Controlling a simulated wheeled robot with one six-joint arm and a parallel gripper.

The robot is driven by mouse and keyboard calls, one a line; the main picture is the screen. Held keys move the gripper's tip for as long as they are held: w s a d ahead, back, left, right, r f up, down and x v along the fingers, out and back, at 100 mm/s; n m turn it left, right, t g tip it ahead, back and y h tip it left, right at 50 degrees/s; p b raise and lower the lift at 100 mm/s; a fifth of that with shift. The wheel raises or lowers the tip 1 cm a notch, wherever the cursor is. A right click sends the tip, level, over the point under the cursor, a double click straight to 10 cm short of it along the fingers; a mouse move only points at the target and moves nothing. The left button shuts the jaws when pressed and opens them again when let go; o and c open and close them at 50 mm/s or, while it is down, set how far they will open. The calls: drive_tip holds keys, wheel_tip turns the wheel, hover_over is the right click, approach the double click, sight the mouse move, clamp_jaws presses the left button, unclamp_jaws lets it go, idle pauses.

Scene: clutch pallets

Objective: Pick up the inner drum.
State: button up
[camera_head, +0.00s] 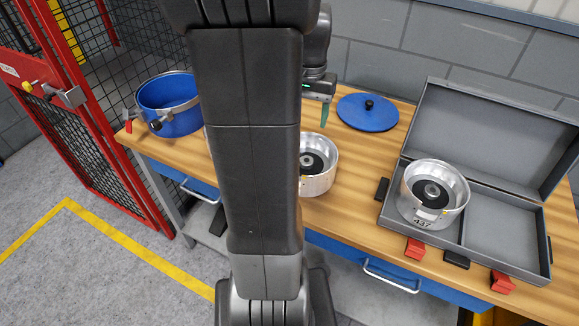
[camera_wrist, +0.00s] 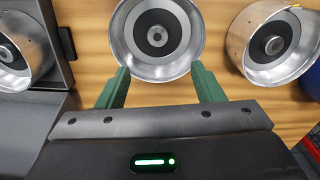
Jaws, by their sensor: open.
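Three silver drums with dark round centres show in the wrist view; which one is called the inner drum is not marked. The middle drum (camera_wrist: 157,68) lies just beyond my fingertips, and in the head view the drum on the table (camera_head: 325,181) is partly hidden by my arm. Another drum (camera_wrist: 262,70) stands right of it in the wrist view. A third drum (camera_head: 420,213), bearing a printed number, sits in the open grey case. My gripper (camera_wrist: 160,70) is open with green fingers and nothing between them. In the head view my gripper (camera_head: 326,112) is above the wooden table.
The grey case (camera_head: 503,232) has its lid raised at the table's right. A blue lid (camera_head: 357,115) with a black knob lies at the back. A blue pot (camera_head: 178,122) stands at the left, near the red mesh gate (camera_head: 62,95). Bare tabletop (camera_head: 358,160) lies before the case.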

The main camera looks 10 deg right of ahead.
drive_tip(key=f, duration=1.3)
drive_tip(key=shift+d+f+p, duration=0.2)
drive_tip(key=shift+d+p, duration=0.1)
drive_tip(key=shift+p, duration=0.05)
clamp_jaws()
drive_tip(key=shift+w+r, duration=0.1)
drive_tip(key=shift+r, duration=0.05)
